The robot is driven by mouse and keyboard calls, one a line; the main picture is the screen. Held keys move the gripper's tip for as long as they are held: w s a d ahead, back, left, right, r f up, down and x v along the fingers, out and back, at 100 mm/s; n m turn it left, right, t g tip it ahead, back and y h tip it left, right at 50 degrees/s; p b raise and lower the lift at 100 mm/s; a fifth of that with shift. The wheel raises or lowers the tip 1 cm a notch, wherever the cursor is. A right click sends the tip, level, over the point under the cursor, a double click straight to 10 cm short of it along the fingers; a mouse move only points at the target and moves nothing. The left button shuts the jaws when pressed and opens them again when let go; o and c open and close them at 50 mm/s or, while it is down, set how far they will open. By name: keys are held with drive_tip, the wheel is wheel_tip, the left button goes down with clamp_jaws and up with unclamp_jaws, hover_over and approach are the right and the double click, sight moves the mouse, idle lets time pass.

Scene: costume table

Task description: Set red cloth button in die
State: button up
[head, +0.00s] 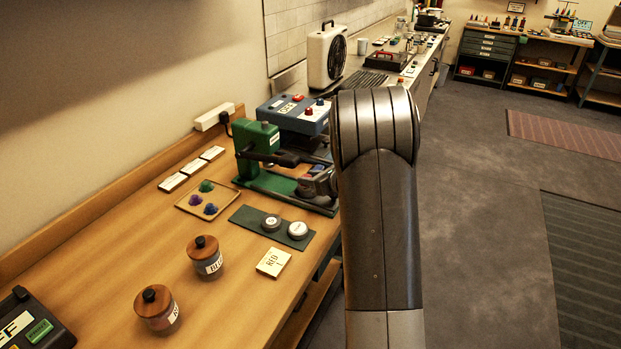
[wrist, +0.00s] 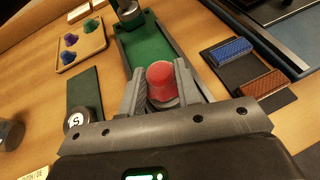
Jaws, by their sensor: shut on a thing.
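My gripper (wrist: 161,76) is shut on the red cloth button (wrist: 163,71), which sits upright between the two grey fingers in the wrist view. Its lower part is hidden by the fingers. The gripper is over the near end of the green press's base (wrist: 158,42).
A tray (head: 180,203) holds several coloured cloth buttons left of the press. A dark mat (head: 245,216) carries two round pieces. A blue control box (head: 293,112) is behind the press.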

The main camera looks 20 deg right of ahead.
drive_tip(key=shift+f, duration=0.8)
drive_tip(key=o, duration=0.7)
drive_tip(key=shift+c, duration=0.2)
drive_tip(key=shift+v, duration=5.5)
